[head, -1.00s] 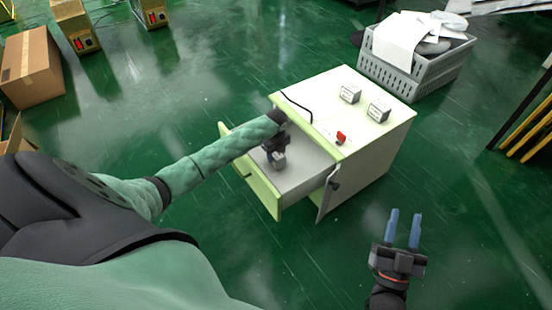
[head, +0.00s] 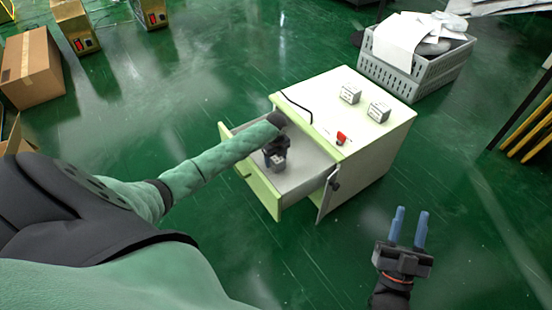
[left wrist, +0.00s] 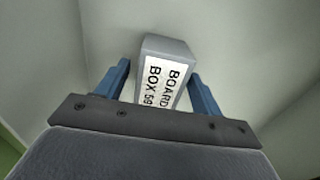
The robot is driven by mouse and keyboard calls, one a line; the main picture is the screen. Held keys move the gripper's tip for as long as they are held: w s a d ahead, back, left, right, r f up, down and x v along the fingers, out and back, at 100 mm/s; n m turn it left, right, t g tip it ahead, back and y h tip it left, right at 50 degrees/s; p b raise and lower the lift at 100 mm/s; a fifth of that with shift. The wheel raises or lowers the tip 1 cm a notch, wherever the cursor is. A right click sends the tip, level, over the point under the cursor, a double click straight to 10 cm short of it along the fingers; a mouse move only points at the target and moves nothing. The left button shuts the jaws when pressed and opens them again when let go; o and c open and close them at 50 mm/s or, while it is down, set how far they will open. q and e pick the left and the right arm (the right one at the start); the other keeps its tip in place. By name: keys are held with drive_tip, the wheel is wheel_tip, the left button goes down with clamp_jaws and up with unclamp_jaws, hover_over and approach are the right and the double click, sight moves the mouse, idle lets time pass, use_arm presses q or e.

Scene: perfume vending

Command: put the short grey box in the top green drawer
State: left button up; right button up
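The short grey box (head: 279,165), labelled "BOARD BOX", is inside the open green-fronted drawer (head: 262,193) of the white cabinet. It also shows between the fingers in the left wrist view (left wrist: 168,48). My left gripper (head: 277,156) is inside the drawer, its blue fingers spread on either side of the box, with small gaps visible in the left wrist view (left wrist: 160,85). Whether the box rests fully on the drawer floor is hard to tell. My right gripper (head: 411,212) is open and empty, to the right in front of the cabinet.
Two small grey boxes (head: 350,94) (head: 378,111), a red item (head: 341,137) and a black cable (head: 296,104) are on the cabinet top (head: 330,105). A grey crate (head: 415,70) with papers stands behind. Cardboard boxes (head: 30,68) are far left. The green floor around is mostly clear.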

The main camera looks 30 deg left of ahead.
sight(276, 157)
idle(0.3)
use_arm(q)
drive_tip(key=shift+r, duration=0.6)
wheel_tip(276, 157, up, 5)
drive_tip(key=shift+r+p, duration=0.1)
drive_tip(key=shift+p, duration=0.45)
drive_tip(key=shift+r+p, duration=0.4)
drive_tip(key=shift+r, duration=2.55)
use_arm(e)
wheel_tip(276, 157, down, 21)
drive_tip(key=w+a+g+h, duration=0.1)
drive_tip(key=g, duration=0.6)
drive_tip(key=shift+a+g+h, duration=0.2)
drive_tip(key=shift+g+h, duration=0.1)
